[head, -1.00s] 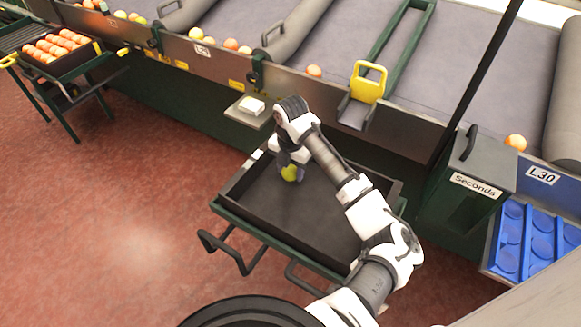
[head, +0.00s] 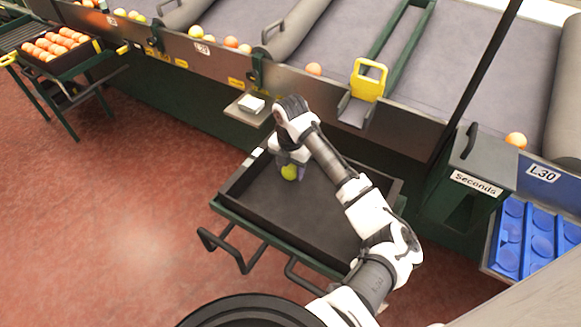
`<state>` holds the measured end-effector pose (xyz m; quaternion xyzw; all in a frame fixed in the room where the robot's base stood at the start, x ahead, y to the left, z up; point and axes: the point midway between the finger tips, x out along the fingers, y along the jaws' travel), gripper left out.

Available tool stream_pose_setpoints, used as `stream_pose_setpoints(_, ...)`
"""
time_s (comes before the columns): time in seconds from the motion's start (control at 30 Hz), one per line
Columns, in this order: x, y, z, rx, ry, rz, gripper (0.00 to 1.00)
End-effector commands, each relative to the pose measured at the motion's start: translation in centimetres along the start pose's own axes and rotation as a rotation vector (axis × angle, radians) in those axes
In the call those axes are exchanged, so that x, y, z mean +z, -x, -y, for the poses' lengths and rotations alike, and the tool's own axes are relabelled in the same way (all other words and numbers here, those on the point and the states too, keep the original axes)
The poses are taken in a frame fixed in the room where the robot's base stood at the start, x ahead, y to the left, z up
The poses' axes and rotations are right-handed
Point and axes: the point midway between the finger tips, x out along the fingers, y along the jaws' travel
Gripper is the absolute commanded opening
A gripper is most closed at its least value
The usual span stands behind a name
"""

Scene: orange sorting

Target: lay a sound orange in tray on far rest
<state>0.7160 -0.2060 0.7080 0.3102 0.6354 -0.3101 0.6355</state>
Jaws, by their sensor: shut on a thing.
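My gripper (head: 291,168) is inside the walls of a black tray (head: 318,222) in the middle of the view. It is shut on a yellow-green round fruit (head: 289,173), low over the tray's back left part. I cannot tell whether the fruit touches the tray floor. The rest of the tray floor that shows is bare. My arm hides part of the tray's right side. The tray rests on a green metal stand (head: 282,247). A second tray, full of oranges (head: 58,44), stands on another rest at the far left.
A dark bin marked Seconds (head: 470,185) stands right of the tray. A blue cupped tray (head: 525,235) is at the right edge. The conveyor's metal side (head: 310,85) runs along the back, with several loose fruits behind it. Red floor at left is clear.

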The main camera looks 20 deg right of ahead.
Motion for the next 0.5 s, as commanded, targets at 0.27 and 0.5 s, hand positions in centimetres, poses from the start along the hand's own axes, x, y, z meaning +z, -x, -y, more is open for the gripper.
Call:
stream_pose_setpoints(0.27, 0.01, -0.48, 0.0, 0.0, 0.0, 0.0, 0.23)
stream_pose_setpoints(0.5, 0.0, -0.85, -0.01, 0.0, 0.0, 0.0, 0.23)
